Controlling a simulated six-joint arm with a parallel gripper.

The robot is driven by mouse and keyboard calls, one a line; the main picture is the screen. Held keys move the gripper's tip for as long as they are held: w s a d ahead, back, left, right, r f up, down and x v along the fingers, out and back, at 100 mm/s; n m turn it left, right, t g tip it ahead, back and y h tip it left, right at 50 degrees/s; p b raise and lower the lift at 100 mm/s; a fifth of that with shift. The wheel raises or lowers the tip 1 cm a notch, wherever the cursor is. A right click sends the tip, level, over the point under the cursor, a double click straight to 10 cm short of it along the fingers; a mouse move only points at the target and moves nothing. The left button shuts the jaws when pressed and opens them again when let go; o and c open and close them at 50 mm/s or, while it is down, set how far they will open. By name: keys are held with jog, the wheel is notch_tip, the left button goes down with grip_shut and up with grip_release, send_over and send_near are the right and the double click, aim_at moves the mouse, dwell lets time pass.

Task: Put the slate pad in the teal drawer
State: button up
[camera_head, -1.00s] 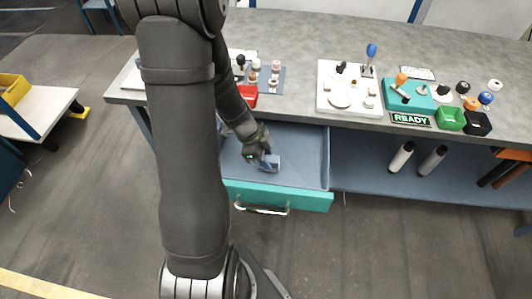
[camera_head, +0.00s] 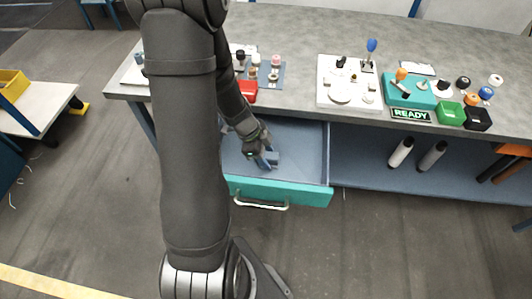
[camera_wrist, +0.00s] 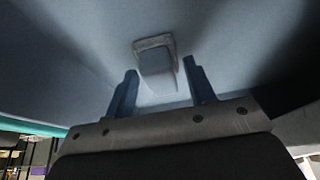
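The teal drawer (camera_head: 290,192) is pulled out below the bench, with a blue-grey inside. My gripper (camera_head: 267,159) is down inside it. In the wrist view, my gripper (camera_wrist: 162,85) has its two blue fingers spread apart. The slate pad (camera_wrist: 157,66), a small grey-blue block with a darker rim at one end, shows between and just beyond the fingertips, against the drawer's inside. A clear gap shows on each side of it. In the head view the pad is small and partly hidden by the fingers.
The drawer's right half is bare.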

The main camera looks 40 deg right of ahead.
dwell(0.3)
jog(key=v, duration=1.7)
jog(key=shift+r, duration=0.15)
jog(key=shift+w+a, duration=0.1)
jog(key=x, duration=1.7)
